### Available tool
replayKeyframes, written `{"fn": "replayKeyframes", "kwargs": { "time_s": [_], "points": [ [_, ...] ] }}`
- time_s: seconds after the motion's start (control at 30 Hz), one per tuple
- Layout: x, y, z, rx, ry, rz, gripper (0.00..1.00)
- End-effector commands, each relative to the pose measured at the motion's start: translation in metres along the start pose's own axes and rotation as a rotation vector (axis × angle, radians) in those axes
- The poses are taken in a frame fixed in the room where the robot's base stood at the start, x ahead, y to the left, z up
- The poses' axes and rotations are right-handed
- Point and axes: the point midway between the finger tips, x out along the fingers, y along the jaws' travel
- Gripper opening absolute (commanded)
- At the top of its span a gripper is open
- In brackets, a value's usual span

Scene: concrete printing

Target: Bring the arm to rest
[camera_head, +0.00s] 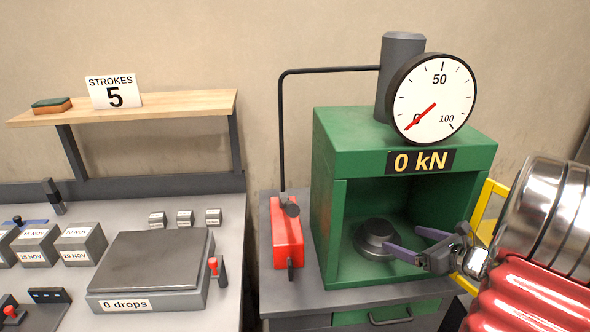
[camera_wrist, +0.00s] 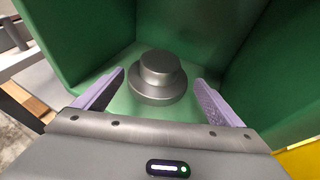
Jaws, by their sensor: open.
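My gripper (camera_head: 405,241) is at the right side of the head view, at the open front of the green press (camera_head: 330,150). Its two purple fingers are apart with nothing between them. The round dark metal platen (camera_head: 377,231) sits on the press floor, just beyond the fingertips. In the wrist view the platen (camera_wrist: 158,76) lies ahead, centred beyond the spread fingers of my gripper (camera_wrist: 160,82). It appears apart from the fingers, though the exact gap is hard to tell.
The press carries a dial gauge (camera_head: 431,98) and a "0 kN" label (camera_head: 420,161). A red pump (camera_head: 286,236) stands left of it. A yellow frame (camera_head: 486,205) is close to my gripper. Further left are a drop table (camera_head: 150,262), labelled cubes (camera_head: 81,239) and a shelf (camera_head: 180,106).

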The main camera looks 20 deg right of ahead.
Motion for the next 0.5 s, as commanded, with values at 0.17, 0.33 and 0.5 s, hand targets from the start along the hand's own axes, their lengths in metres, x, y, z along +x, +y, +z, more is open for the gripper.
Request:
{"fn": "replayKeyframes", "kwargs": {
  "time_s": [0.17, 0.33, 0.5],
  "points": [
    [0.000, 0.000, 0.000, -0.011, 0.000, 0.000, 0.90],
    [0.000, 0.008, -0.011, -0.117, 0.041, 0.030, 0.90],
    [-0.008, 0.043, -0.045, -0.312, 0.151, 0.156, 0.90]
  ]
}}
